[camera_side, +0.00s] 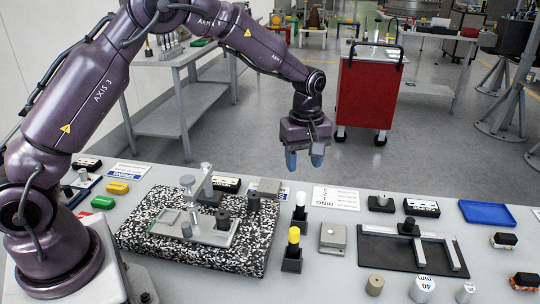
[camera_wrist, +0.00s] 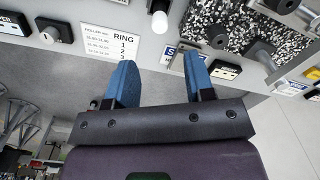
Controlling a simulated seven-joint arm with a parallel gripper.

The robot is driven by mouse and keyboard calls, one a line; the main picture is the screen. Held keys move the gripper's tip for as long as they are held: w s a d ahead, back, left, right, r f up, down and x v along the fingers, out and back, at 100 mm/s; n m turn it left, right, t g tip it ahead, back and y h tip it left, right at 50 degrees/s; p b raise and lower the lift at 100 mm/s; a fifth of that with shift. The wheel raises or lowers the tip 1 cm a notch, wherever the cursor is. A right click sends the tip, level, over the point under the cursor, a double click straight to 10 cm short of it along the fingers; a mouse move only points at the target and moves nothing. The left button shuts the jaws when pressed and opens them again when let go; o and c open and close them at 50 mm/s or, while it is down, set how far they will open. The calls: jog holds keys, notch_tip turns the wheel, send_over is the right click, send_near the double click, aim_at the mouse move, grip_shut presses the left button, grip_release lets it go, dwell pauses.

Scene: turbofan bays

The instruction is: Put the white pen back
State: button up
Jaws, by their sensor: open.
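A white-topped pen-like piece (camera_side: 300,199) stands upright in a small black block (camera_side: 299,220) on the bench, right of the speckled slab. In the wrist view its round white top (camera_wrist: 159,22) shows at the upper middle, beyond my fingertips. A similar yellow-topped piece (camera_side: 293,236) stands in another black block (camera_side: 291,262) just in front of it. My gripper (camera_side: 304,160) hangs above and behind the white piece, blue fingers pointing down. In the wrist view my gripper (camera_wrist: 160,68) is open with nothing between its fingers.
The speckled slab (camera_side: 150,246) carries a metal fixture with posts. A RING card (camera_side: 336,198), a grey block (camera_side: 333,236) and a black plate with pale bars (camera_side: 385,258) lie to the right. A blue tray (camera_side: 487,213) is farther right. A red cart (camera_side: 369,95) stands beyond the bench.

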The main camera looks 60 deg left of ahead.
jog(key=s+r+m+t, duration=0.4)
jog(key=s+r+m, duration=0.5)
jog(key=s+r, duration=0.85)
jog(key=s+m+t, duration=0.1)
jog(key=s+m, duration=0.4)
jog(key=s, duration=0.5)
jog(key=shift+f+t, duration=0.3)
